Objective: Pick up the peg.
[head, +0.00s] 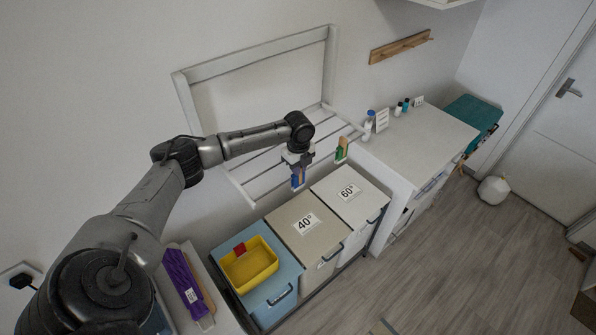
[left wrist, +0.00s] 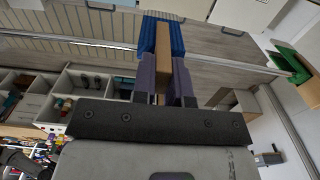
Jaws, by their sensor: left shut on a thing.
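My left gripper (head: 298,178) hangs over the front of the white slatted rack, just behind the bins. In the head view, the peg is mostly hidden by the fingers. Whether it still touches anything below cannot be told. My right gripper is in neither view.
A green and tan object (head: 342,148) stands right of the gripper at the slatted rack (head: 262,182). Lidded bins marked 40° (head: 306,224) and 60° (head: 348,192) are below. A yellow tub (head: 250,265) sits on a blue bin. A white counter (head: 420,140) is at right.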

